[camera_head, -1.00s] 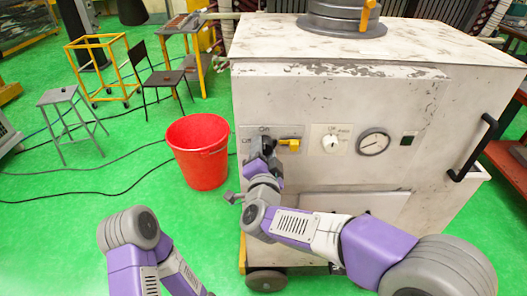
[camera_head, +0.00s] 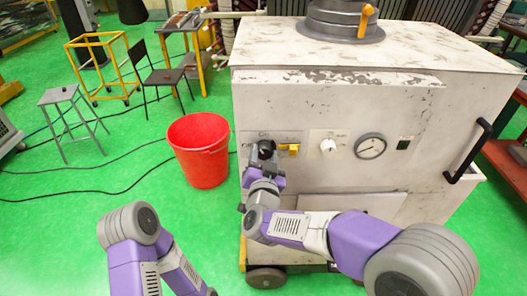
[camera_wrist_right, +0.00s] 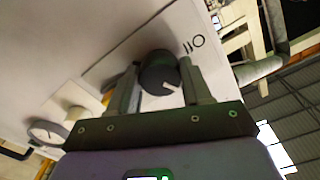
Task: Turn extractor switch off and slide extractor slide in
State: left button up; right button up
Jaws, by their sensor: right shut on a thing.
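The extractor switch is a black round knob (camera_wrist_right: 158,72) on the front panel of a worn white cabinet (camera_head: 340,95). My right gripper (camera_head: 266,160) is at the panel's left end. In the right wrist view its fingers (camera_wrist_right: 160,80) stand on either side of the knob, shut on it. A white pointer line shows on the knob, slanting toward the right finger. An orange handle (camera_head: 366,14) stands on the grey round duct collar (camera_head: 341,27) on top; I cannot tell if it is the slide. My left arm shows at lower left; its gripper is out of view.
A yellow lever (camera_head: 289,148), a white knob (camera_head: 328,147) and a dial gauge (camera_head: 370,146) sit right of the switch. A black handle (camera_head: 470,150) is farther right. A red bucket (camera_head: 199,155) stands left of the cabinet.

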jog(key=n+p, duration=0.3)
jog(key=n, duration=0.3)
jog(key=shift+r+p, duration=0.1)
jog(key=shift+p, duration=0.25)
jog(key=n+p, duration=0.3)
jog(key=n, duration=0.3)
jog(key=shift+d, duration=0.1)
jog(key=shift+n, duration=0.4)
jog(key=o, duration=1.1)
jog(key=shift+c, duration=0.2)
jog(key=shift+s, duration=0.1)
jog(key=s, duration=0.7)
jog(key=shift+s+d, duration=0.15)
jog(key=shift+s, duration=0.05)
